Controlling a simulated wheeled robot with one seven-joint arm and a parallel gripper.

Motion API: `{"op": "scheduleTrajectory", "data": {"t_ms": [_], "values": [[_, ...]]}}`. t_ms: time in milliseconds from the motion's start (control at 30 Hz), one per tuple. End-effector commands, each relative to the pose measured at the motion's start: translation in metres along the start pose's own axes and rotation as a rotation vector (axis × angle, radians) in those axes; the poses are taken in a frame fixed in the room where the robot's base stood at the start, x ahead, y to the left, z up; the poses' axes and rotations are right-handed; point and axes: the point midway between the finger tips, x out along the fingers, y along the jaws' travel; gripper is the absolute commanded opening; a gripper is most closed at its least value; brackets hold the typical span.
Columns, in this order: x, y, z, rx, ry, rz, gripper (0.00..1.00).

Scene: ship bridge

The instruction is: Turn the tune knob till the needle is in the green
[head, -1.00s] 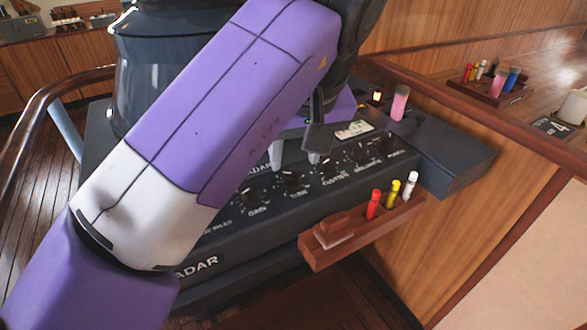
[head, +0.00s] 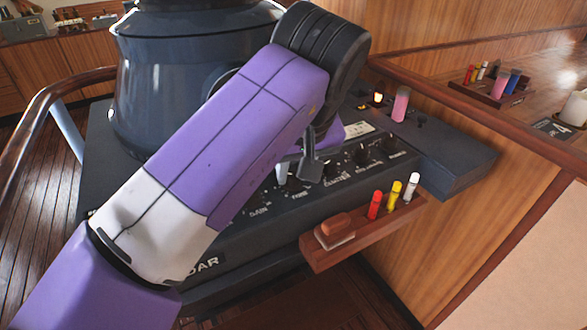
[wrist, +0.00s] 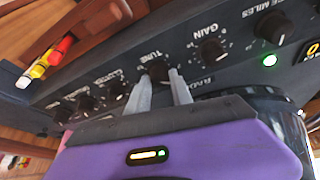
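The tune knob (wrist: 158,70) is a small dark round knob on the radar panel, under the label TUNE in the wrist view. In the head view the tune knob (head: 294,185) is partly behind my fingers. My gripper (wrist: 160,79) is open, its two grey fingertips at either side of the knob with a gap between them. I cannot tell whether they touch it. My gripper (head: 296,177) also shows in the head view, low over the panel. A white plate (head: 360,128) at the panel's back edge is partly hidden by my wrist; no needle or green band is readable.
The gain knob (wrist: 213,50) sits close beside the tune knob, and several other knobs line the panel, including one (wrist: 116,88). A wooden ledge (head: 345,247) with red, yellow and white markers juts from the panel's front. A pink cylinder (head: 400,104) stands at the back right.

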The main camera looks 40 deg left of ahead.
Motion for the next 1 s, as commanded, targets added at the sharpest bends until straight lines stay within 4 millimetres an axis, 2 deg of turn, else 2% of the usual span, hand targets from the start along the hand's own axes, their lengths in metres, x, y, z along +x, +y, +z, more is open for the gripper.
{"op": "scheduleTrajectory", "data": {"t_ms": [467, 1000], "values": [[-0.0031, 0.0010, -0.0006, 0.038, -0.003, 0.021, 0.00], [-0.0027, -0.0012, -0.0004, 0.253, -0.005, 0.109, 0.00]]}}
